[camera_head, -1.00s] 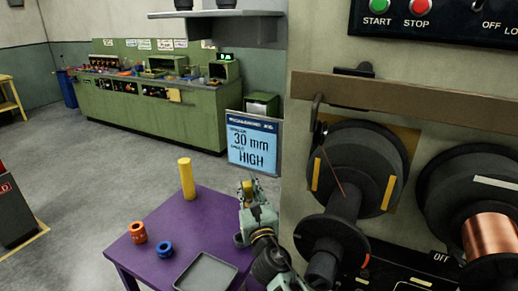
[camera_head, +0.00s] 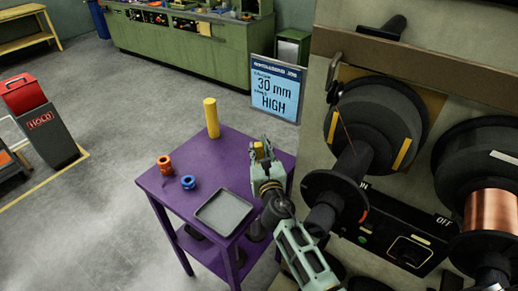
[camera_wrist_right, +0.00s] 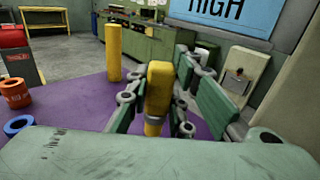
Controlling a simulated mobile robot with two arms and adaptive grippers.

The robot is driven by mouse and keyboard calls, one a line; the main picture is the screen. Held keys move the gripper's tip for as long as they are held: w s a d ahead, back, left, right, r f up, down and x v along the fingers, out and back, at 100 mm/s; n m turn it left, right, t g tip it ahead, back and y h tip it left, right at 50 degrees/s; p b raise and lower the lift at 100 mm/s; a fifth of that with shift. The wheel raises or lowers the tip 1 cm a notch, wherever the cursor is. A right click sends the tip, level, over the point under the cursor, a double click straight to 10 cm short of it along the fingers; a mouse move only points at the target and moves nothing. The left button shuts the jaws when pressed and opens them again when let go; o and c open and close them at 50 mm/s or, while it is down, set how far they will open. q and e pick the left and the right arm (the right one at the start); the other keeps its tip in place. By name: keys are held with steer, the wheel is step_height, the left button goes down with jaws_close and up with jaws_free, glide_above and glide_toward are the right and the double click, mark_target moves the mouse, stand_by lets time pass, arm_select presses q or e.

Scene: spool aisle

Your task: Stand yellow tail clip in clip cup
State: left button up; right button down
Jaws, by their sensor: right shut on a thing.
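My right gripper (camera_head: 261,157) is shut on the yellow tail clip (camera_head: 258,148), above the right part of the purple table (camera_head: 170,200). In the right wrist view the clip (camera_wrist_right: 159,85) stands roughly upright between the green fingers (camera_wrist_right: 156,108). It is a rounded yellow piece, with its lower part between the fingers. I cannot make out the clip cup now; the gripper and arm cover that part of the table. My left gripper is not in view.
A tall yellow cylinder (camera_head: 211,118) stands at the table's back. An orange ring (camera_head: 165,164), a blue ring (camera_head: 188,182) and a grey tray (camera_head: 224,212) are on the table. The spool machine (camera_head: 385,120) rises close on the right.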

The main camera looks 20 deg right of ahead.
steer(key=shift+f+b, duration=3.05)
steer(key=shift+f, duration=0.35)
steer(key=c, duration=1.5)
jaws_free()
steer(key=s, duration=0.4)
steer(key=s+a, duration=0.1)
steer(key=s, duration=0.7)
steer(key=shift+a, duration=0.15)
